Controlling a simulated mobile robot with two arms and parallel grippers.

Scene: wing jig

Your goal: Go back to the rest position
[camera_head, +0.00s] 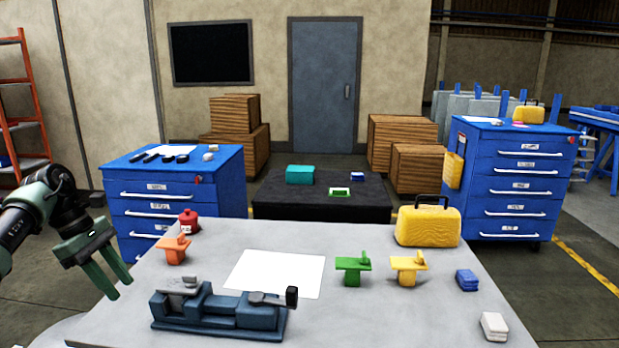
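My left gripper (120,287), dark green and grey, hangs at the left side of the head view, beside the left edge of the grey table (215,258). Its two fingers point down and stand apart, with nothing seen between them. My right gripper is not in view. On the table, a blue-grey vise-like jig (222,312) stands at the front, with grey pieces on top. A white sheet (275,273) lies behind it. An orange bracket (173,249), a green bracket (352,268) and a yellow bracket (408,268) stand apart on the table.
A red container (188,221) stands at the table's back left, a yellow case (428,226) at its back right. A blue block (467,280) and a white block (494,326) lie on the right. Blue drawer cabinets (130,182) (512,180) flank a low black table (270,196).

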